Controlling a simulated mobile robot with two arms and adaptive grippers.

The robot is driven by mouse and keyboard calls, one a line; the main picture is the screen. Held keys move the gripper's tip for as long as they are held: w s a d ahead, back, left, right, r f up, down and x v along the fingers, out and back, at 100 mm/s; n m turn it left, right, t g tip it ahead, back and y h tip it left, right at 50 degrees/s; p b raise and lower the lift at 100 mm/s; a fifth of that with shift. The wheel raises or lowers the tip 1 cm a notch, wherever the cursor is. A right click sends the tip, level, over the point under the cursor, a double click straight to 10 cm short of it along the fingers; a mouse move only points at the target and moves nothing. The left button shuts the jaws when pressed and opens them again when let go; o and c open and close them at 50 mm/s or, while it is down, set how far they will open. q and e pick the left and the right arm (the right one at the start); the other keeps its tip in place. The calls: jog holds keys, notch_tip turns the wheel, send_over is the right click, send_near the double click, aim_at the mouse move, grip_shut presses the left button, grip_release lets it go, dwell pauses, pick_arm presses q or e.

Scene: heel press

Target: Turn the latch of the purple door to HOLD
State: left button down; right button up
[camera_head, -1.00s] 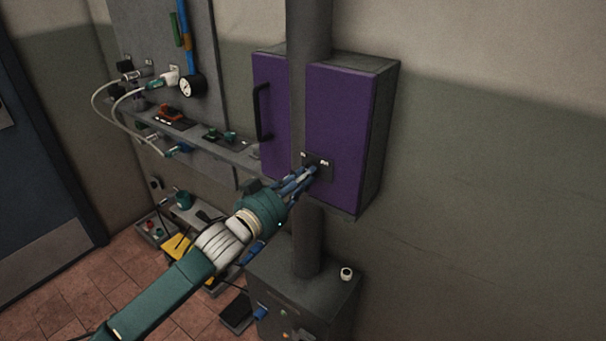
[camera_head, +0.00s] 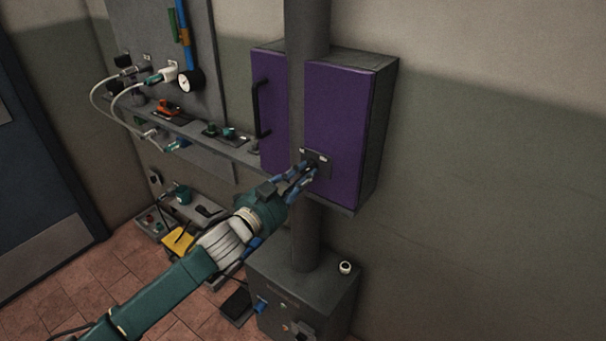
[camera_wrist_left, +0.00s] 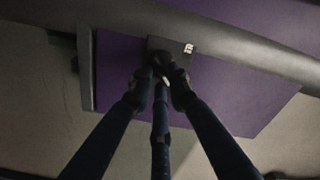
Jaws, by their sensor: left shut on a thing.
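The purple door (camera_head: 338,115) is on a grey wall cabinet, shut, partly hidden by a vertical grey column. The dark latch plate (camera_head: 323,160) sits low on the door, with small pale marks at its upper corners. The plate also shows in the left wrist view (camera_wrist_left: 183,46), with one pale label. My left gripper (camera_head: 306,172) is at the plate, its blue fingers shut on the latch knob. In the left wrist view the fingers (camera_wrist_left: 161,78) close around the dark knob, which they mostly hide. I cannot read which mark the latch points to. My right gripper is not in view.
The grey column (camera_head: 307,235) runs in front of the cabinet to a grey floor box (camera_head: 305,290). A black door handle (camera_head: 261,110) is left of the column. A shelf with fittings (camera_head: 215,145) stands further left. The wall right of the cabinet is clear.

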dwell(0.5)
pick_arm(q)
jog(key=c, duration=1.6)
grip_release()
jog(key=shift+c, duration=0.2)
jog(key=v, duration=1.2)
